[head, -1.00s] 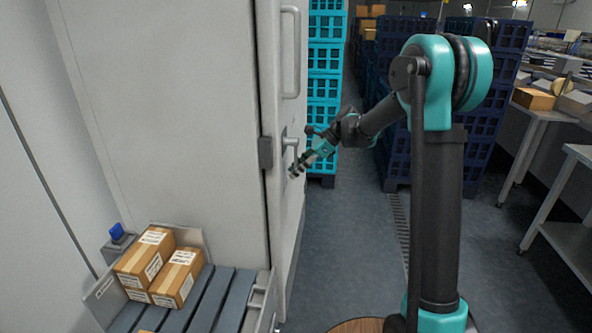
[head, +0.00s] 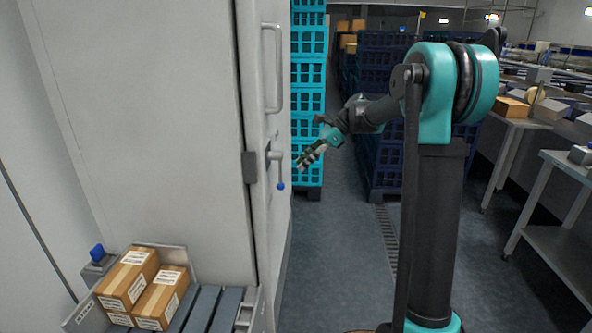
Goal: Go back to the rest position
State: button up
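My gripper (head: 307,160) shows in the head view at the end of my bent arm. It is in front of the aisle, to the right of the grey cabinet's side and its latch with a blue knob (head: 281,186). A small gap shows between the gripper and the latch. I see nothing held in the gripper, but it is too small to tell whether its fingers are open or shut.
The tall grey cabinet (head: 150,120) with a vertical handle (head: 277,70) stands at left. Cardboard boxes (head: 130,280) sit on a slatted shelf below. Teal crates (head: 308,125) and dark blue crates (head: 385,150) stack behind. A metal table (head: 560,170) stands right. The floor between is free.

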jog(key=shift+d+r, duration=0.2)
jog(key=s+d+f+n+t+h, duration=0.2)
jog(key=s+d+f+n, duration=0.3)
jog(key=s, duration=0.5)
jog(key=s+d+f+n+t+h, duration=0.2)
jog(key=s+d+f+n+h, duration=0.2)
jog(key=s+d+f, duration=0.4)
jog(key=s+d+f+n+t+h, duration=0.1)
jog(key=s+d+f+n+h, duration=0.1)
jog(key=s+d+f+n, duration=0.5)
jog(key=s+d, duration=0.1)
jog(key=s, duration=0.4)
jog(key=shift+f+t+h, duration=0.2)
jog(key=shift+t+h, duration=0.2)
